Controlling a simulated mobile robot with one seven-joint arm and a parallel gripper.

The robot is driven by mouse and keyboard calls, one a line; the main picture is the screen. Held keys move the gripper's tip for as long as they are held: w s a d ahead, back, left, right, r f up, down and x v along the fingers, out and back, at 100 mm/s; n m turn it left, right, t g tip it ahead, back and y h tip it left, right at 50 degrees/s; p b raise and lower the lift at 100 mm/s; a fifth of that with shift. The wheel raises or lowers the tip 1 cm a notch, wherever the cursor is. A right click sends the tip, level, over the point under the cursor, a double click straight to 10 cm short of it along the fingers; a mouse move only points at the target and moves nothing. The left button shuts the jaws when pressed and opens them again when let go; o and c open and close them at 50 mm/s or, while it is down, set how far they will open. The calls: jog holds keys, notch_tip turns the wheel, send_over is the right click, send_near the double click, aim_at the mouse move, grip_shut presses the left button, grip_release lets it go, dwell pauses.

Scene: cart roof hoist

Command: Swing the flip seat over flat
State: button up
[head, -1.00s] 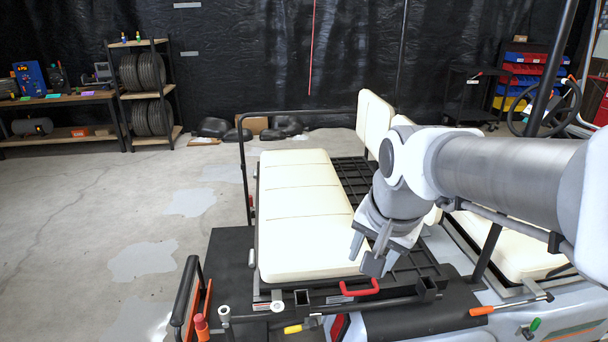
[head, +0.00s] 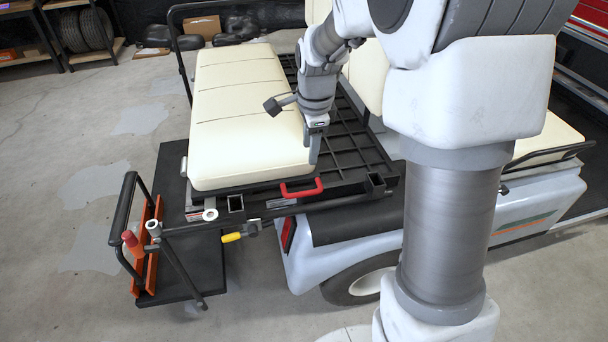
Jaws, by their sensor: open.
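The flip seat's cream cushion (head: 235,120) lies level at the rear of the cart, on its left side in the head view. A black slatted frame (head: 350,140) lies beside it, and a red handle (head: 301,189) is at its near edge. My gripper (head: 292,126) is open over the right edge of the cushion. One finger points left above the cushion; the other points down at its near right edge. I cannot tell whether either finger touches it. My arm hides part of the frame and the backrest (head: 366,75).
A black rear platform (head: 175,210) carries a black grab bar (head: 124,210) with orange side plates. A yellow-gripped lever (head: 232,237) sticks out below the seat. The cart's wheel (head: 365,285) is near my arm. The floor at the left is clear.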

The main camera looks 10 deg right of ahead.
aim_at(306, 192)
jog(key=w+f+b, duration=0.1)
jog(key=f, duration=0.4)
jog(key=w+f+b, duration=0.1)
jog(key=f+b, duration=0.1)
jog(key=f, duration=0.4)
jog(key=w+f+b, duration=0.1)
jog(key=f, duration=0.4)
jog(key=shift+a+f+b, duration=0.1)
jog(key=shift+f+b, duration=0.2)
jog(key=shift+f, duration=0.05)
grip_shut()
dwell(0.6)
